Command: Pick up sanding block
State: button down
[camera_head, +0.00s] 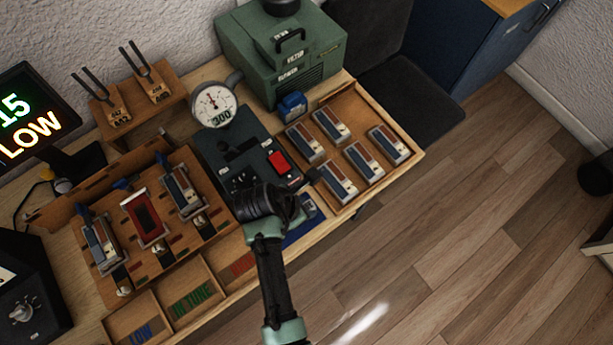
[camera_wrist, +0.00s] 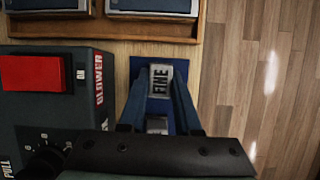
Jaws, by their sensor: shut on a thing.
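The sanding block (camera_wrist: 160,80) is a small block with a grey top face marked FINE. In the wrist view it sits between the two blue fingers of my gripper (camera_wrist: 161,92), which is shut on it. A dark blue pad (camera_wrist: 137,72) lies beneath it; I cannot tell whether the block touches the pad or is just above it. In the head view my gripper (camera_head: 304,207) is at the front edge of the bench, right of the dark blower unit, and my arm and hand hide most of the block there. The blue pad (camera_head: 299,238) shows partly below the hand.
The blower unit (camera_wrist: 50,110) with its red switch (camera_wrist: 32,73) stands close left of my fingers. A wooden tray (camera_head: 407,158) of several blue-and-red-topped blocks lies to the right. Wooden racks and bins fill the left. Open floor lies beyond the bench edge.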

jog(key=shift+r, duration=0.1)
notch_tip(320, 180, up, 10)
jog(key=shift+f, duration=0.1)
dwell(0.3)
jog(key=c, duration=1.3)
grip_release()
grip_shut()
